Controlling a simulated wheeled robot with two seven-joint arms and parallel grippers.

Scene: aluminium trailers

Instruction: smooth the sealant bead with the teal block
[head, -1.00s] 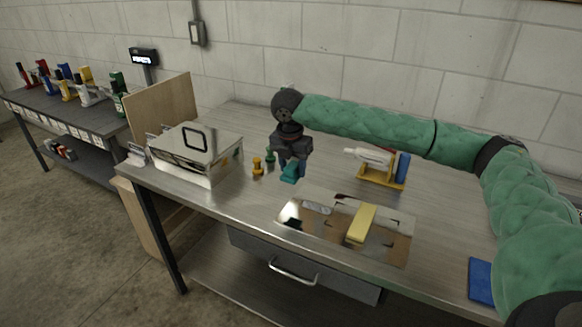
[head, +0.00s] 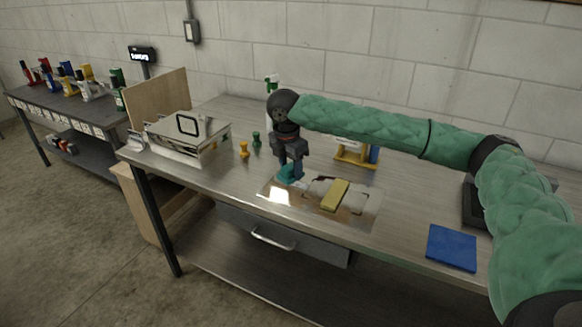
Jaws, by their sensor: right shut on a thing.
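My right gripper (head: 290,163) is shut on the teal block (head: 287,173) and points down. The block is at the back left part of the shiny metal plate (head: 363,220); I cannot tell whether it touches the plate. A yellow bar (head: 334,196) lies across the middle of the plate. The sealant bead cannot be made out among the reflections. My left gripper is out of view.
A yellow stand (head: 352,160) is partly hidden behind my right arm. A blue mat (head: 452,247) lies at front right.

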